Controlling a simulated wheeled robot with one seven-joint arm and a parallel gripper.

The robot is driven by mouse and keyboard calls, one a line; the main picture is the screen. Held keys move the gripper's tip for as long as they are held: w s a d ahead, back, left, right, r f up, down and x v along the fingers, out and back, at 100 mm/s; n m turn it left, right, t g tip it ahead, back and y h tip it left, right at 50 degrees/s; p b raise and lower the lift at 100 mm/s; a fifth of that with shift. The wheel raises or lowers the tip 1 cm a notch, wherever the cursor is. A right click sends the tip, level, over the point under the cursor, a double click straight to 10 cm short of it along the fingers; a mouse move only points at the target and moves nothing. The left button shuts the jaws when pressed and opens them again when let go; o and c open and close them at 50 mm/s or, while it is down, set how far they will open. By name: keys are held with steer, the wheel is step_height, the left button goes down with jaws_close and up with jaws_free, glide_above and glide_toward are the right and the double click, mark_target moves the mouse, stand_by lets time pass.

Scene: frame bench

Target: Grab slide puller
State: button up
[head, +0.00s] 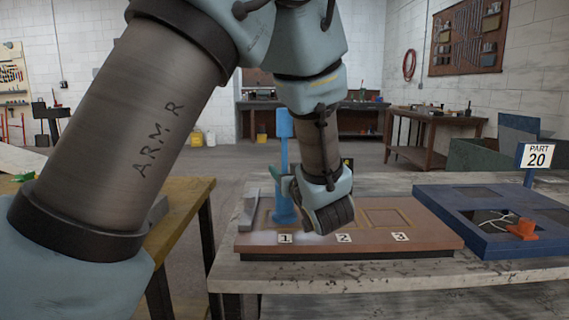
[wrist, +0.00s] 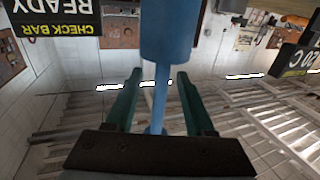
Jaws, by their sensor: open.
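The blue slide puller (head: 284,165) stands upright at the slot marked 1 on the brown board (head: 445,238) in the head view. It has a thick upper part, a thinner stem and a wider foot. In the wrist view its wide blue body (wrist: 170,30) and thin shaft (wrist: 160,95) show between the two dark green fingers. My gripper (wrist: 158,78) is open, with a finger on each side of the shaft; I cannot tell whether either touches it. In the head view my gripper (head: 293,188) is beside the puller, with its fingertips partly hidden.
A grey metal piece (head: 249,207) lies at the board's left end. Slots 2 and 3 look empty. A blue frame (head: 476,238) with an orange part (head: 522,229) and a PART 20 sign (head: 536,156) is at right. A yellow-topped bench (head: 180,205) is at left.

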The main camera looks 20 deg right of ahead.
steer(key=w, duration=0.3)
steer(key=shift+d, duration=0.1)
steer(key=shift+s, duration=0.1)
jaws_close()
steer(key=shift+r, duration=0.1)
stand_by(1.1)
